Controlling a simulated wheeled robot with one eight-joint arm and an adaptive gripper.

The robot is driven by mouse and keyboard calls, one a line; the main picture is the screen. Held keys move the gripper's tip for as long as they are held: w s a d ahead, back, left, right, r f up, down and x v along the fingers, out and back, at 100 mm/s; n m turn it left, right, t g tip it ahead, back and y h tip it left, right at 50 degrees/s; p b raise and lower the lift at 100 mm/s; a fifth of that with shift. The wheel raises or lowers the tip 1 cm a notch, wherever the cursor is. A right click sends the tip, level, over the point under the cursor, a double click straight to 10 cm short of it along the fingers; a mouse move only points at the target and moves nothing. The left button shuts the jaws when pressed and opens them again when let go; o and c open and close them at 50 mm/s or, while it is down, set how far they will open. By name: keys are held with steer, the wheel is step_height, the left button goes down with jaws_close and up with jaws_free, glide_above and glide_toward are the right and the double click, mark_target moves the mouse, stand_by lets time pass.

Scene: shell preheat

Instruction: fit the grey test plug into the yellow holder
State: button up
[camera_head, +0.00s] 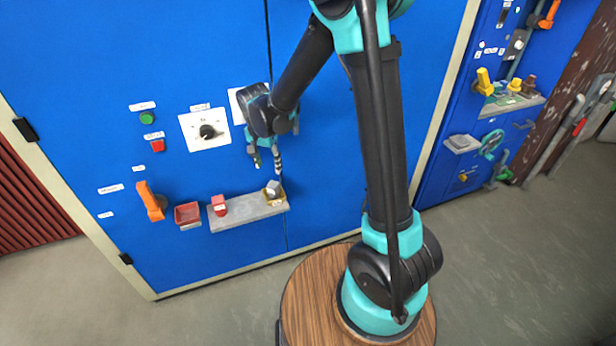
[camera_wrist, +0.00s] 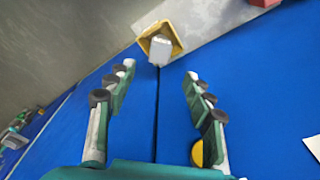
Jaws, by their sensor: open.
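The grey test plug (camera_head: 273,186) is at the yellow holder (camera_head: 278,200) on the right end of a grey shelf. In the wrist view the plug (camera_wrist: 160,49) shows as a pale block within the outline of the yellow holder (camera_wrist: 174,31). It looks turned relative to the holder, and I cannot tell how deep it sits. My gripper (camera_head: 267,165) is open and empty, just above the plug in the head view. In the wrist view its fingertips (camera_wrist: 160,72) are spread to either side, with the plug ahead between them and not touched.
The grey shelf (camera_head: 240,212) also bears a red block (camera_head: 219,204). A red tray (camera_head: 187,212) and an orange handle (camera_head: 151,200) are to its left. A dial panel (camera_head: 205,129) is above. The blue panel between gripper and shelf is clear.

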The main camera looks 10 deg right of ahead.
steer(key=s+d+r+n+t, duration=0.1)
steer(key=s+d+r, duration=0.15)
steer(key=d, duration=0.45)
steer(key=s+d+r+n, duration=0.2)
steer(key=s+d, duration=0.2)
steer(key=d, duration=0.4)
steer(key=s+d+f+n+t, duration=0.2)
steer(key=s+d, duration=0.7)
steer(key=s, duration=0.2)
steer(key=shift+s+d+n+y, duration=0.2)
steer(key=shift+s+n+y, duration=0.1)
steer(key=shift+n, duration=0.1)
steer(key=shift+w, duration=0.1)
